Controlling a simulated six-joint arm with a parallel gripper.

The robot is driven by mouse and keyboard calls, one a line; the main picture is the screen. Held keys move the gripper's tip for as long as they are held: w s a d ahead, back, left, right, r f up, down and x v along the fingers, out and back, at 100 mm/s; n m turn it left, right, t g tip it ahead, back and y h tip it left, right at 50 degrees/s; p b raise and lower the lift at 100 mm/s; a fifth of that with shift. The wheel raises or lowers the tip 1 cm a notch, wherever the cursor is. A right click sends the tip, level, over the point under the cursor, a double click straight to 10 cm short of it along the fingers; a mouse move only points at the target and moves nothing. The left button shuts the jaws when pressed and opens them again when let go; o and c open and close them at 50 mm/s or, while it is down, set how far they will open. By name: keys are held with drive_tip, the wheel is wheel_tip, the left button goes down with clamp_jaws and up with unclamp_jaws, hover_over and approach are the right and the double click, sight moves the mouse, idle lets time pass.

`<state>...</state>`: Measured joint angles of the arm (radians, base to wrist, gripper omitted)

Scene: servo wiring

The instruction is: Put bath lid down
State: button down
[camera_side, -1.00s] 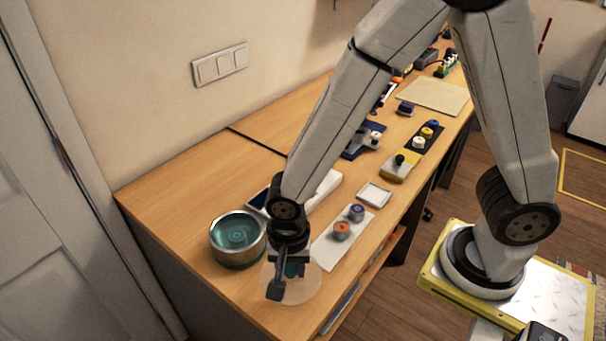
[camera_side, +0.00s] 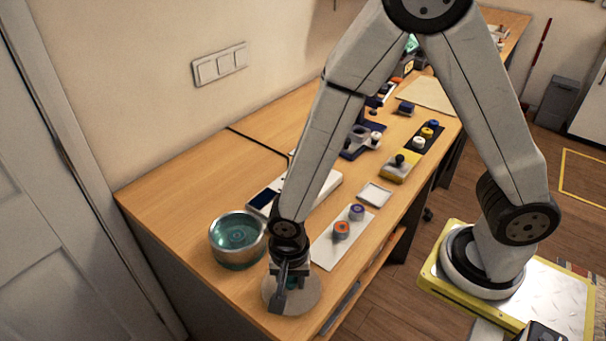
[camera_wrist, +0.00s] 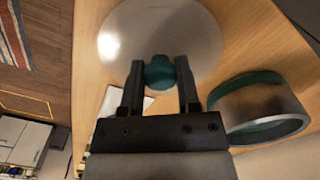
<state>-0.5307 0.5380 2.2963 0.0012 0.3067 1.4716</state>
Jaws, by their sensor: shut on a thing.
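The bath lid (camera_side: 306,293) is a pale round disc at the near left end of the bench, beside the bath. In the wrist view the lid (camera_wrist: 195,30) lies beyond my fingertips, and its teal knob (camera_wrist: 159,72) sits between them. My gripper (camera_side: 288,281) is shut on the knob, and it shows in the wrist view (camera_wrist: 160,75). The bath (camera_side: 238,240) is an open steel pot with teal inside, left of my gripper; in the wrist view it (camera_wrist: 262,108) is at the right. I cannot tell whether the lid touches the bench.
A white strip (camera_side: 325,251) with an orange-topped and a purple-topped knob lies just right of the lid. A white device with a dark screen (camera_side: 262,201) stands behind the bath. The bench's front edge is close to the lid.

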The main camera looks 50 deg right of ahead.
sight(291, 279)
drive_tip(key=shift+f, duration=0.1)
drive_tip(key=shift+c, duration=1.6)
unclamp_jaws()
wheel_tip(291, 279, up, 12)
drive_tip(key=d+n+t, duration=0.2)
drive_tip(key=d+n, duration=0.8)
drive_tip(key=d, duration=0.6)
drive_tip(key=shift+w+f+n+t, duration=0.3)
drive_tip(key=shift+w+f+n, duration=0.05)
drive_tip(key=shift+w+n, duration=0.05)
